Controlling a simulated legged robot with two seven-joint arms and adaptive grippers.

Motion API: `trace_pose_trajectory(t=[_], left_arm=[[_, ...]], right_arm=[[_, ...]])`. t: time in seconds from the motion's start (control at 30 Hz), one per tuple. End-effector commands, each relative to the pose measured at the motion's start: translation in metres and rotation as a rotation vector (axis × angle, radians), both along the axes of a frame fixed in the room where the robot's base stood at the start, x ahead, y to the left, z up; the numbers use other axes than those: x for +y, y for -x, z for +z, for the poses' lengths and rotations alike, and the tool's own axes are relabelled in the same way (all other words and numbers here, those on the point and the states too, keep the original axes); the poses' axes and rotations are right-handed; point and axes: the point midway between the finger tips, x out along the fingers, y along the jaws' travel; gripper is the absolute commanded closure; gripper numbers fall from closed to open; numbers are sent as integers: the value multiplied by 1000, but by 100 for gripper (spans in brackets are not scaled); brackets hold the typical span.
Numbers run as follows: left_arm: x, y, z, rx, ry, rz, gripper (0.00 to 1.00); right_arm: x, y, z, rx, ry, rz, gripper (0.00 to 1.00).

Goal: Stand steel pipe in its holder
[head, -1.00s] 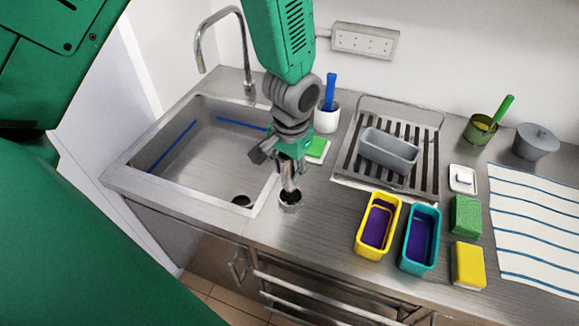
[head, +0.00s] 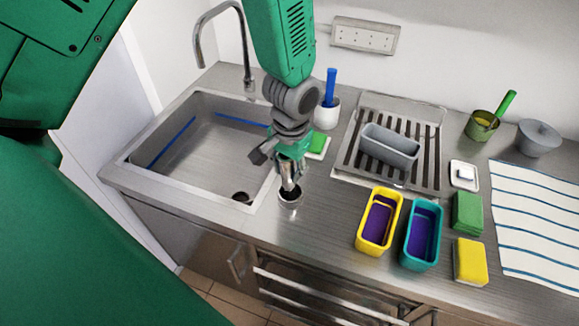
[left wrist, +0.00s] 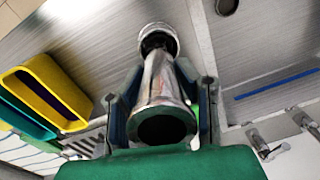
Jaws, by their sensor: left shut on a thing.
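My left gripper (head: 289,178) is shut on the steel pipe (left wrist: 163,82), a shiny hollow tube with a dark open near end in the left wrist view. The pipe's far end is at the mouth of a small round steel holder (head: 290,202) on the counter right of the sink. The holder's rim also shows in the left wrist view (left wrist: 168,32). The pipe's lower tip overlaps the holder's dark opening; I cannot tell how deep it sits. Fingers cover most of the pipe in the head view. My right gripper is not in view.
The sink (head: 190,150) lies left of the holder. A yellow tub (head: 362,236) and teal tub (head: 408,250) stand to the right. A green sponge (head: 318,142) and white cup (head: 327,117) are behind. A drying rack (head: 345,165) stands behind the tubs.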

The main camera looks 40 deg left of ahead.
Motion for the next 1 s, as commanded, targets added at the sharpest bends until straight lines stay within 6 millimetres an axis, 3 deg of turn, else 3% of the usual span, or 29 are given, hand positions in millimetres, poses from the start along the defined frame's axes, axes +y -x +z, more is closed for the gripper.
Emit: trace_pose_trajectory(t=[0.53,0.57,0.6,1.0], left_arm=[[0,0,-6,-1,0,0,100],[0,0,-6,-1,0,0,69],[0,0,-6,-1,0,0,64],[0,0,4,0,0,0,64]], right_arm=[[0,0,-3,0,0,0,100],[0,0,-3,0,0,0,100],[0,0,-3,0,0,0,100],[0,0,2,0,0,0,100]])
